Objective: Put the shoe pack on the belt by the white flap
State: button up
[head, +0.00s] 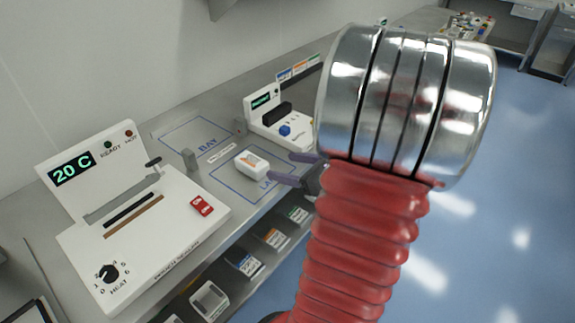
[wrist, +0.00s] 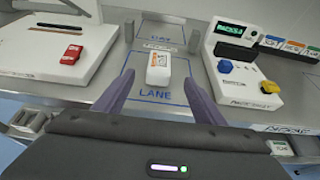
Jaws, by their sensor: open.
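A small white pack (head: 252,165) with an orange label, possibly the shoe pack, lies in the blue-outlined LANE area on the grey bench. In the wrist view the same pack (wrist: 158,72) sits centred ahead of my fingers. My gripper (head: 279,169) is open, its purple fingers pointing at the pack from the bench's front side. In the wrist view my gripper (wrist: 158,82) has its two fingertips apart, left and right of the pack, with nothing held. I cannot make out a belt or a white flap in either view.
A white heater unit (head: 140,230) reading 20 C stands left of the lane. A white control unit (head: 272,118) with a blue knob stands right of it; a yellow knob also shows in the wrist view. Small grey posts (head: 190,160) flank the lane. Labelled bins (head: 245,262) sit below the bench edge.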

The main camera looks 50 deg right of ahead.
jog(key=shift+a, duration=0.1)
dwell(0.5)
jog(key=w+a+r+n+g+y, duration=0.2)
jog(key=a+n+g+y, duration=0.4)
jog(key=a+n, duration=1.45)
jog(key=s+a+r+n+g+h, duration=0.1)
jog(key=s+a+r+n+h, duration=0.2)
jog(key=a+n, duration=0.3)
jog(key=s+a+r+n+g+h, duration=0.1)
jog(key=s+a+r+n+h, duration=0.2)
jog(key=a+n, duration=0.3)
jog(key=shift+s+a+r+n, duration=0.25)
jog(key=shift+s+n, duration=0.35)
jog(key=shift+n, duration=0.95)
jog(key=shift+o, duration=0.2)
